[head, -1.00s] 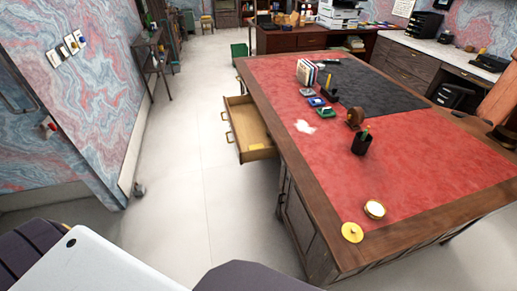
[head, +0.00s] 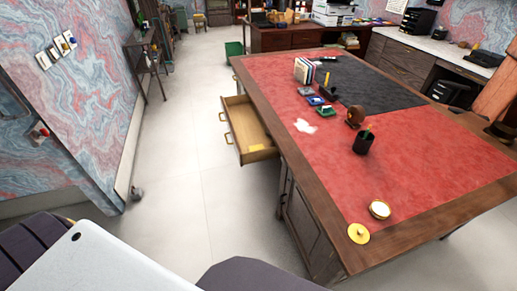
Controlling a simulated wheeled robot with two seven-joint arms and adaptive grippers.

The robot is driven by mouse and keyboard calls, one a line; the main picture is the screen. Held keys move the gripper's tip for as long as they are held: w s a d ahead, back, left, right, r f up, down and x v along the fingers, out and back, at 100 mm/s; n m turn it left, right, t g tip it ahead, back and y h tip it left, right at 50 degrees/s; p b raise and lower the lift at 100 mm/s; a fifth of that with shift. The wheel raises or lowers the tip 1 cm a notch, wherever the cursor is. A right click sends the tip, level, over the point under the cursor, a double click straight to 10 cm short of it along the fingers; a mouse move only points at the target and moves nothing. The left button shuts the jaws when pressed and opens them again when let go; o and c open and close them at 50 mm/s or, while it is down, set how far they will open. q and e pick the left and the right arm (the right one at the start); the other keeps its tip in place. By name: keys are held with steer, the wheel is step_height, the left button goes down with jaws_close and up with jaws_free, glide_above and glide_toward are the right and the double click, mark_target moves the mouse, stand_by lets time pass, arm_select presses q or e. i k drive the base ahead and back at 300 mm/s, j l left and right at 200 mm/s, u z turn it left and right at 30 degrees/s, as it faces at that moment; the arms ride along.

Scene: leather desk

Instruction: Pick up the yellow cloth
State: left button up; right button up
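A small flat yellow piece, which looks like the yellow cloth (head: 257,148), lies in the open desk drawer (head: 240,116), near its front end. The drawer sticks out from the left side of the red-topped desk (head: 420,160). Neither of my grippers is in view.
On the desk are a white crumpled item (head: 305,126), a black pen cup (head: 363,143), a round gold-rimmed item (head: 379,209) and a yellow disc (head: 358,233). The pale floor (head: 190,180) left of the drawer is clear. A patterned wall (head: 80,110) stands at the left.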

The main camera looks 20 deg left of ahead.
mark_target(260, 146)
steer(key=j+z, duration=0.45)
steer(key=j, duration=0.6)
steer(key=j+z, duration=0.45)
steer(key=j, duration=0.6)
steer(key=k, duration=0.05)
